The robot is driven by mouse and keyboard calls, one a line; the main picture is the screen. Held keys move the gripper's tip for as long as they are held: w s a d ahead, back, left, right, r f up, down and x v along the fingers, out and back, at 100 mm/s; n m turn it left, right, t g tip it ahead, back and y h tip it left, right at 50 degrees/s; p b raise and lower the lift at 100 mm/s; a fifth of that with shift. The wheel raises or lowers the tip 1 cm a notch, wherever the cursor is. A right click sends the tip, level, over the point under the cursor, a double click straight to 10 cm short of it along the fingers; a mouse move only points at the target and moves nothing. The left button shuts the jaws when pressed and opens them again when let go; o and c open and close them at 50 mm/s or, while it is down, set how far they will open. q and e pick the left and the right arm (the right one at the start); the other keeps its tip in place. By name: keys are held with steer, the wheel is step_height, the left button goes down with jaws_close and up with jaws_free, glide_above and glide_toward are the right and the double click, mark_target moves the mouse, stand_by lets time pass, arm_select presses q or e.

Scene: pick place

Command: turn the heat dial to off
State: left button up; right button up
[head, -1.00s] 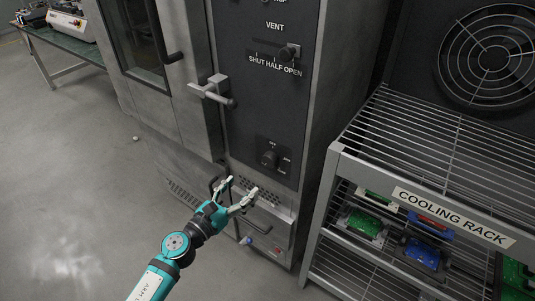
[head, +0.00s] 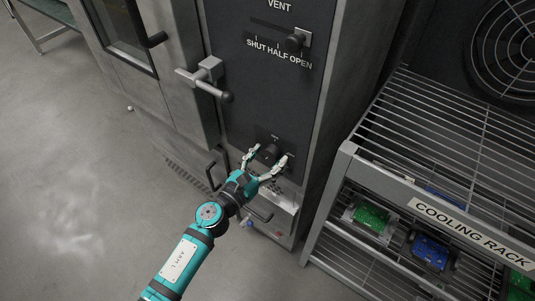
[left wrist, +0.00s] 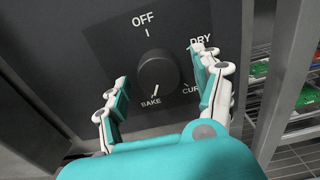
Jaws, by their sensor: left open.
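The heat dial (left wrist: 158,72) is a round black knob on a dark panel, marked OFF at the top, DRY at upper right, CURE at lower right, and BAKE below. Its pale pointer line sits at the bottom, towards BAKE. In the head view the dial (head: 267,152) is low on the oven front, partly hidden by my gripper. My left gripper (head: 270,155) is open, its fingers on either side of the dial. In the left wrist view, gaps show between the fingers (left wrist: 160,66) and the knob; contact is not visible. My right gripper is not in view.
Above the dial is the vent lever (head: 294,43), marked SHUT, HALF, OPEN. The oven door handle (head: 205,80) sticks out at upper left. The cooling rack (head: 375,180) with green and blue items stands close on the right. Open floor (head: 70,190) lies left.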

arm_select(q)
steer(key=c, duration=1.2)
steer(key=shift+o, duration=0.2)
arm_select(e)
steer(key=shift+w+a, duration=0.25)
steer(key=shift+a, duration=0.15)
